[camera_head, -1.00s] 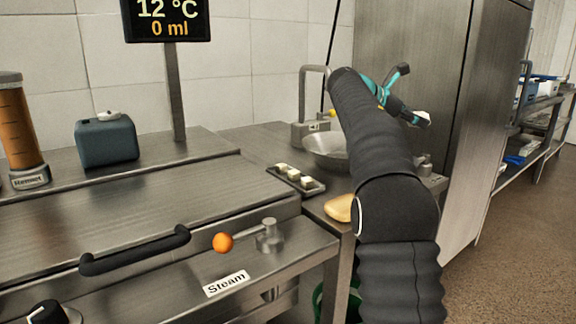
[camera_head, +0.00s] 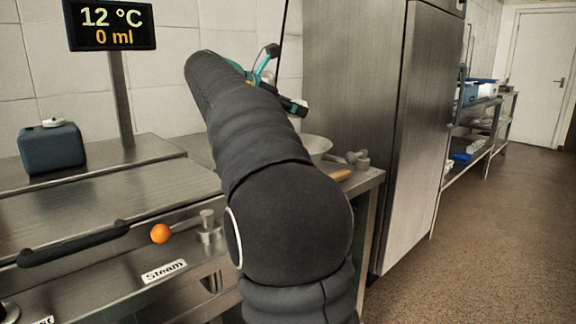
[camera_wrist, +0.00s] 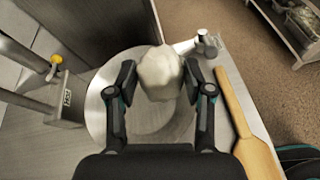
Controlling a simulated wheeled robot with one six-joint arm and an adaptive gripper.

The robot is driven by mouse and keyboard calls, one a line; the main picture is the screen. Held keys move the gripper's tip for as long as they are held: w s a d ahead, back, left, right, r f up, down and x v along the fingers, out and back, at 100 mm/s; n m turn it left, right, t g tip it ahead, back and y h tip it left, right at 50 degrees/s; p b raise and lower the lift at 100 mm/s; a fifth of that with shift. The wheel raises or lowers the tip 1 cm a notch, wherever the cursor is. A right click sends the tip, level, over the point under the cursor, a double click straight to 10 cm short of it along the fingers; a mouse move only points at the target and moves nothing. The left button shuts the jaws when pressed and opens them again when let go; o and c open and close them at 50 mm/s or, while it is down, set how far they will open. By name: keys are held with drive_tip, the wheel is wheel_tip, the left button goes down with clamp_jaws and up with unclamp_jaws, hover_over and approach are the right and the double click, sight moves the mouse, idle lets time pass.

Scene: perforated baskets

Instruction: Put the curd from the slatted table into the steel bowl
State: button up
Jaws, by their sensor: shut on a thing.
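The curd, a lumpy off-white piece (camera_wrist: 160,73), is between the two fingers of my gripper (camera_wrist: 161,85) in the wrist view. My gripper is shut on it. The steel bowl (camera_wrist: 103,125) lies beneath the gripper and the curd in that view, with the curd over its far part, near the rim. The curd looks held above the bowl; the exact height is hard to tell. In the head view my arm hides most of the bowl, and only its right rim (camera_head: 318,146) shows. The slatted table is not clearly in view.
A wooden paddle (camera_wrist: 241,122) lies right of the bowl, and a metal fitting (camera_wrist: 205,45) sits beyond it. A tap stand with a yellow knob (camera_wrist: 57,62) stands at the left. A tall steel cabinet (camera_head: 355,120) stands right of the counter.

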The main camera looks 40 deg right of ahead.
drive_tip(key=s, duration=0.4)
drive_tip(key=shift+w+d+f+b, duration=0.15)
drive_tip(key=shift+w+f+b, duration=0.05)
drive_tip(key=shift+w+f, duration=1.6)
drive_tip(key=shift+w+d+f+b, duration=0.15)
drive_tip(key=shift+w+f+b, duration=0.05)
drive_tip(key=shift+w+f, duration=1.6)
drive_tip(key=shift+w+d+f+b, duration=0.15)
drive_tip(key=shift+w+f+b, duration=0.05)
drive_tip(key=shift+w+f, duration=1.55)
drive_tip(key=shift+w+f, duration=0.1)
drive_tip(key=shift+f, duration=0.4)
drive_tip(key=o, duration=1.2)
drive_tip(key=shift+r, duration=0.1)
drive_tip(key=shift+r, duration=0.3)
drive_tip(key=p+v, duration=0.1)
drive_tip(key=v, duration=1.1)
drive_tip(key=shift+w+r, duration=0.1)
drive_tip(key=shift+r, duration=0.05)
